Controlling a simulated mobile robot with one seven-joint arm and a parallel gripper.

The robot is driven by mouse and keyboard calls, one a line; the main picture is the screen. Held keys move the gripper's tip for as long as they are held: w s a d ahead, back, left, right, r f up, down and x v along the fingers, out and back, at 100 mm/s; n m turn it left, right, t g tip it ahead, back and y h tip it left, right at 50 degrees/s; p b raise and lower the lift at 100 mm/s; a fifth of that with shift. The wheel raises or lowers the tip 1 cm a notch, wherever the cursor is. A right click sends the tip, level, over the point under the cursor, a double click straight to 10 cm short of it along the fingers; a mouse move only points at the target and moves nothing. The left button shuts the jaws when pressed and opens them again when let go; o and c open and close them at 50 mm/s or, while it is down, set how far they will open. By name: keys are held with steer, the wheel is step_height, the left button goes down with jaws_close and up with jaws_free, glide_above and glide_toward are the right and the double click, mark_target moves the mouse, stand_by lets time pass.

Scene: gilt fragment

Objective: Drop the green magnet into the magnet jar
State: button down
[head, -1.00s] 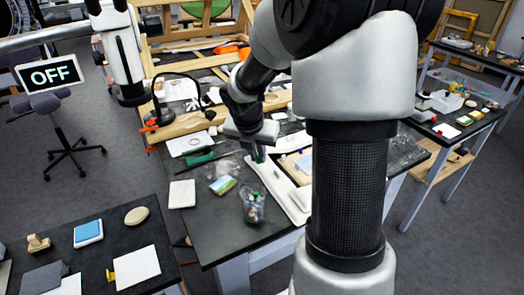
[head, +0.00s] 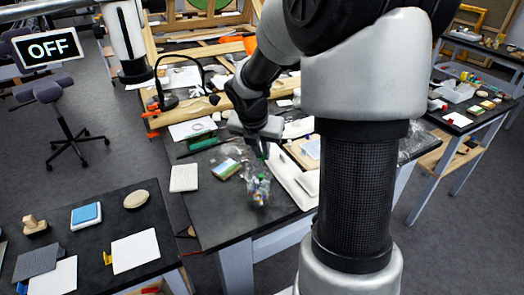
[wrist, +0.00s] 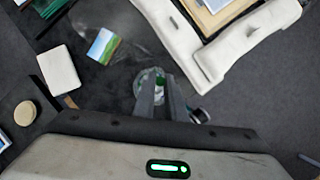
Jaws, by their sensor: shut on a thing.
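The magnet jar (head: 257,190) is a small clear container with colourful pieces inside, near the front edge of the dark table. My gripper (head: 265,152) is above it, fingers pointing down, shut on the green magnet, a small green bit at the fingertips. In the wrist view my gripper (wrist: 168,92) is over the jar (wrist: 141,80), and its fingers hide much of the jar. The green magnet (wrist: 159,87) shows only in part between the fingers. I cannot tell whether the magnet is inside the rim.
A white angled frame piece (head: 288,180) lies close right of the jar. A picture card (head: 226,168) and a pale block (head: 184,178) lie to its left. A black desk lamp (head: 168,98) stands further back. A separate dark table (head: 75,235) is at the front left.

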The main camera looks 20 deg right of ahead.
steer(key=c, duration=1.7)
jaws_free()
steer(key=shift+r, duration=0.1)
steer(key=p+v, duration=0.3)
steer(key=v, duration=1.4)
steer(key=shift+r, duration=0.2)
